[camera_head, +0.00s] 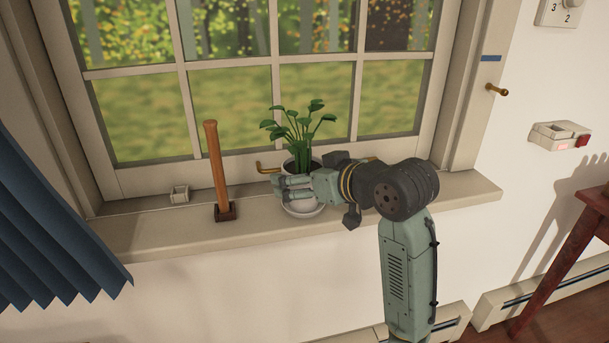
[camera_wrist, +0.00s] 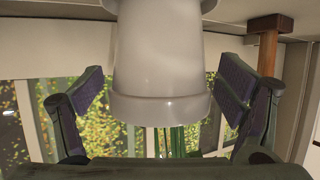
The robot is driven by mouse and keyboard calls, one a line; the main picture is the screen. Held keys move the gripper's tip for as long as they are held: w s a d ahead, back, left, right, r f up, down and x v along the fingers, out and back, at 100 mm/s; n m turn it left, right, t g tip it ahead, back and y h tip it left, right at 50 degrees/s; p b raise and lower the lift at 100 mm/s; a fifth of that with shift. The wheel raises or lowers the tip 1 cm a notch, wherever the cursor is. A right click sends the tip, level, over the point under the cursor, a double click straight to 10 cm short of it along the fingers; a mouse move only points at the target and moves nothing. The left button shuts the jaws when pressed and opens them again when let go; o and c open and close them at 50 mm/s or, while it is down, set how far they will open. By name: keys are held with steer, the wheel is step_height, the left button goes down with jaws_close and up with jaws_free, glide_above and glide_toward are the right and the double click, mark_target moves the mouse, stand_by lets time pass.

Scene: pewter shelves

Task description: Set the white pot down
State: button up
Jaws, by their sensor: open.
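The white pot (camera_head: 304,174) stands upright on the windowsill with a green leafy plant (camera_head: 301,124) in it. A white saucer (camera_head: 304,211) shows under it; my fingers hide part of the pot's body. My gripper (camera_head: 291,188) reaches in from the right at the pot's height. In the wrist view, which is upside down, the pot (camera_wrist: 160,55) stands between my two open fingers (camera_wrist: 155,90). A gap shows between each finger pad and the pot's wall in that view.
The windowsill (camera_head: 150,232) runs along the window. A wooden-handled tool (camera_head: 215,165) stands upright left of the pot, with a small square item (camera_head: 180,193) further left. A brass window handle (camera_head: 268,169) is close behind the pot. A blue curtain (camera_head: 50,235) hangs at left.

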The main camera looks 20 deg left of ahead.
steer(key=shift+r, duration=0.3)
steer(key=v, duration=1.2)
steer(key=shift+f+b, duration=0.2)
steer(key=shift+b, duration=0.25)
